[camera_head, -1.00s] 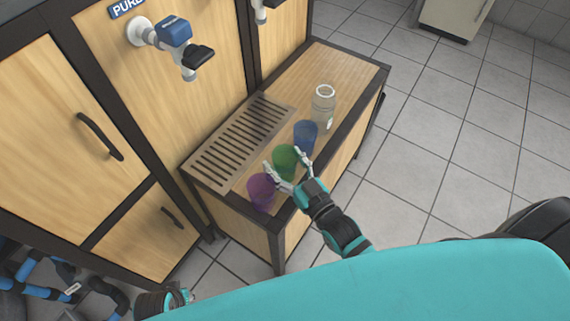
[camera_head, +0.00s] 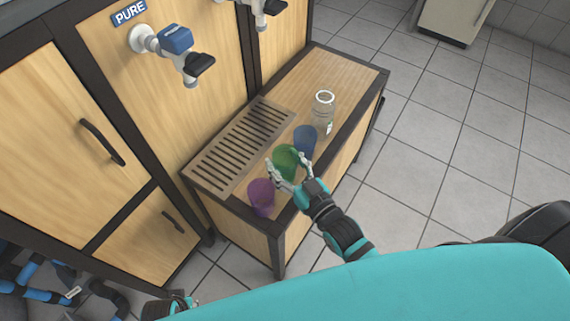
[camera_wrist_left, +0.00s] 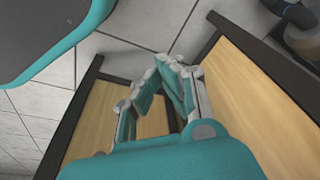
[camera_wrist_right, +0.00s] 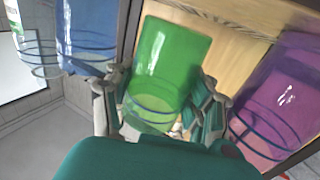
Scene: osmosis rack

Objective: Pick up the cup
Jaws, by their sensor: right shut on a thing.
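A green cup (camera_head: 286,158) stands on the wooden bench between a purple cup (camera_head: 261,196) and a blue cup (camera_head: 305,139). My right gripper (camera_head: 288,162) is shut on the green cup, with one finger on each side. In the right wrist view the green cup (camera_wrist_right: 167,65) sits between the fingers, with the blue cup (camera_wrist_right: 88,35) to the left and the purple cup (camera_wrist_right: 282,100) to the right. My left gripper (camera_wrist_left: 172,66) shows in the left wrist view with its fingertips together and nothing visible between them.
A slatted drain grate (camera_head: 240,140) lies left of the cups. Taps, one of them blue-topped (camera_head: 175,42), stick out from the wooden cabinet (camera_head: 190,100). Tiled floor is open to the right.

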